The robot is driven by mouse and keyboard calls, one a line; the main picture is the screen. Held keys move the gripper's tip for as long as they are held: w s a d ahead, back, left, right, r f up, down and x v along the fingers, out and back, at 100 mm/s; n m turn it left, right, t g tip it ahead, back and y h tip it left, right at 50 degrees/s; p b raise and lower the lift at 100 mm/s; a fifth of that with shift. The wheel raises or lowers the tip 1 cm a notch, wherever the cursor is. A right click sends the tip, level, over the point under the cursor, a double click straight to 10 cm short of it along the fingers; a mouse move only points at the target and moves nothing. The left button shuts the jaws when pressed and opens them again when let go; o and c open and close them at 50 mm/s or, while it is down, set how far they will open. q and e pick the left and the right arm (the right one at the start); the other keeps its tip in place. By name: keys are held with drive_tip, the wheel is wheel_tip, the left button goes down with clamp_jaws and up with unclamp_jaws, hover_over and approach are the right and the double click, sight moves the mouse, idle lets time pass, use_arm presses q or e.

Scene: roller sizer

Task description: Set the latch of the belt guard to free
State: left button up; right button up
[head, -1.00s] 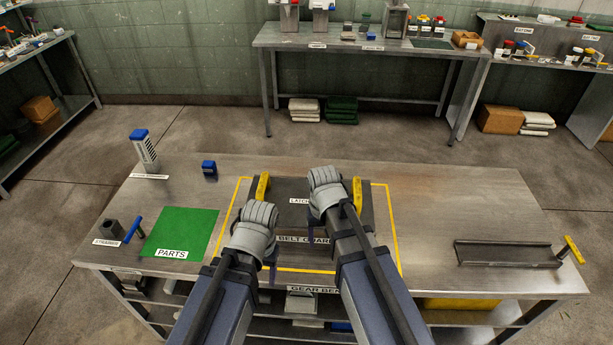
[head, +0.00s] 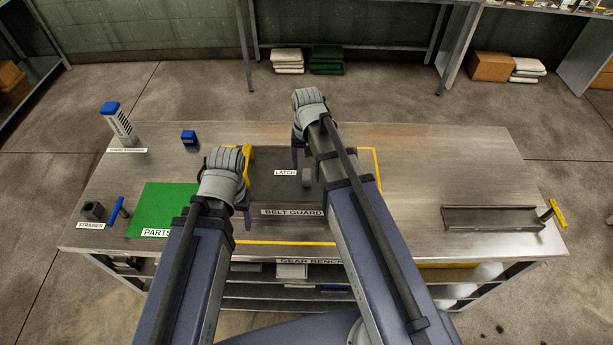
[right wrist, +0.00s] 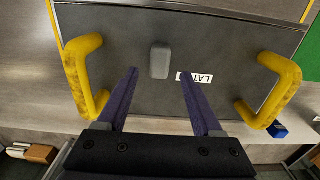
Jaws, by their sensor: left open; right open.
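The belt guard (head: 270,188) is a dark flat cover on the bench. The left yellow handle (head: 246,160) shows in the head view; both show in the right wrist view, at left (right wrist: 80,75) and right (right wrist: 272,90). The latch is a small grey block (head: 307,177) beside its LATCH label; it also shows in the right wrist view (right wrist: 160,60). My right gripper (head: 310,130) is open and empty above the guard's far side, with the latch ahead between its fingers (right wrist: 158,85) in the wrist view. My left gripper (head: 224,175) is open near the guard's left edge. Its fingertips are partly hidden.
Left on the bench are a green parts mat (head: 160,205), a blue block (head: 189,139), a blue-topped tower (head: 117,122) and the strainer spot with a dark block (head: 93,211). A metal trough (head: 492,218) lies at right. The bench between guard and trough is clear.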

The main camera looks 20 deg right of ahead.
sight(307, 173)
wheel_tip(307, 173, down, 6)
drive_tip(key=b, duration=0.5)
drive_tip(key=shift+c, duration=0.3)
clamp_jaws()
idle(0.9)
